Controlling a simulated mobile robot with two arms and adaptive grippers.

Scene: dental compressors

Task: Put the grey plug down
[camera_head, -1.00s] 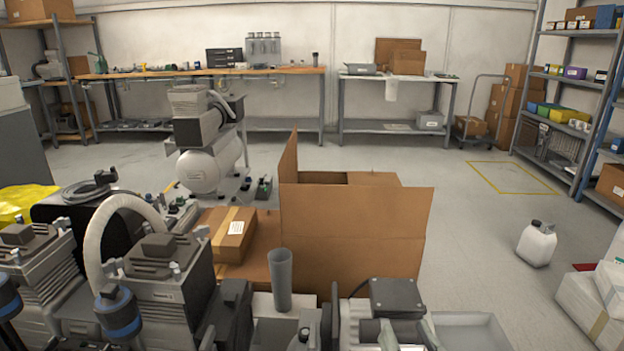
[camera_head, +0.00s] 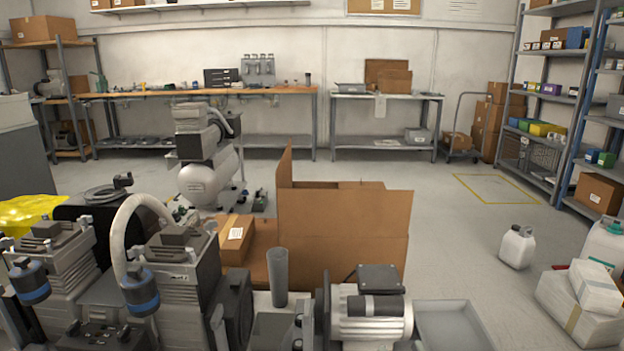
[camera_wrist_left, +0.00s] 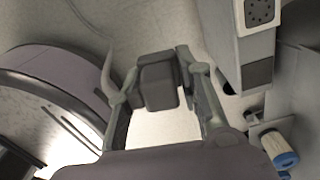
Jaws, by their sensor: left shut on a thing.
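In the left wrist view, my left gripper (camera_wrist_left: 160,88) is shut on a dark grey, blocky plug (camera_wrist_left: 157,80). The plug sits between the two fingertips over a pale surface. I cannot tell whether it touches anything below. I cannot make out the plug or my left gripper in the head view. My right gripper is not in view.
In the head view, compressors with a blue-banded filter (camera_head: 140,292), an upright grey tube (camera_head: 278,277), a motor (camera_head: 372,318) and a grey tray (camera_head: 455,325) crowd the foreground. An open cardboard box (camera_head: 343,230) stands behind.

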